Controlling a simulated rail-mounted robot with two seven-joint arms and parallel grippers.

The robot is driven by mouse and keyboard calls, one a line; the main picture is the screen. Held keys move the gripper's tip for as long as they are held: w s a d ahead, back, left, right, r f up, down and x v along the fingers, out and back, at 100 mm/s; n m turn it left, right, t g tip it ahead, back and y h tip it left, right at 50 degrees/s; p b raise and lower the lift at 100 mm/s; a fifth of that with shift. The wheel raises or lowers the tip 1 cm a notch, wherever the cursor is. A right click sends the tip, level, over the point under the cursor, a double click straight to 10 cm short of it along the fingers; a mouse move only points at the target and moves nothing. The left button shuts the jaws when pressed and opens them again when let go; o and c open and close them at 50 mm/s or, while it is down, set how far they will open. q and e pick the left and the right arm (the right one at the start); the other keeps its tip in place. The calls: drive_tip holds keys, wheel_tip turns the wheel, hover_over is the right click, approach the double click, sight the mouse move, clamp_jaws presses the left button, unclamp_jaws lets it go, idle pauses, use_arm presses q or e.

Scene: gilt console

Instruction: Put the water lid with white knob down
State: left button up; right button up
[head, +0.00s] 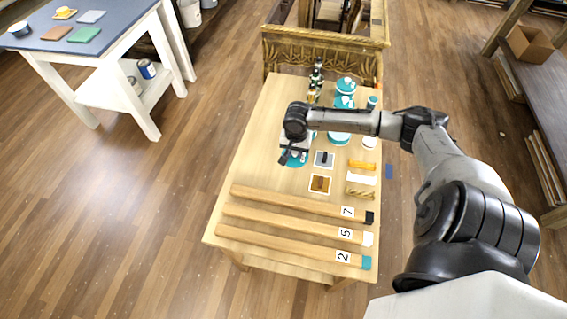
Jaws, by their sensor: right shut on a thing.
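My right gripper (287,157) comes in from the right over the left side of the light wooden table (255,150). It is shut, and the thing in it is mostly hidden by the fingers and wrist. A teal round piece (296,162), which looks like the water lid, shows right at and under the fingers. Its white knob is not clear from here. I cannot tell whether the lid touches the table top. My left gripper is not in view.
Teal and white pieces (345,86) and dark bottles (316,75) stand toward the back. A square plate with a dark knob (324,159) and a brown one (320,184) lie right of the gripper. Numbered wooden bars (290,204) cross the front. The table's left strip is bare.

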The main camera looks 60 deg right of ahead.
drive_tip(key=w, duration=0.1)
drive_tip(key=w+a+f+b, duration=0.1)
drive_tip(key=w+f, duration=0.1)
drive_tip(key=shift+w+a+f, duration=0.2)
drive_tip(key=shift+w+f, duration=0.05)
drive_tip(key=shift+w, duration=0.15)
drive_tip(key=shift+f+b, duration=1.25)
drive_tip(key=shift+f, duration=0.75)
drive_tip(key=o, duration=0.8)
drive_tip(key=shift+f, duration=0.1)
drive_tip(key=shift+o, duration=0.5)
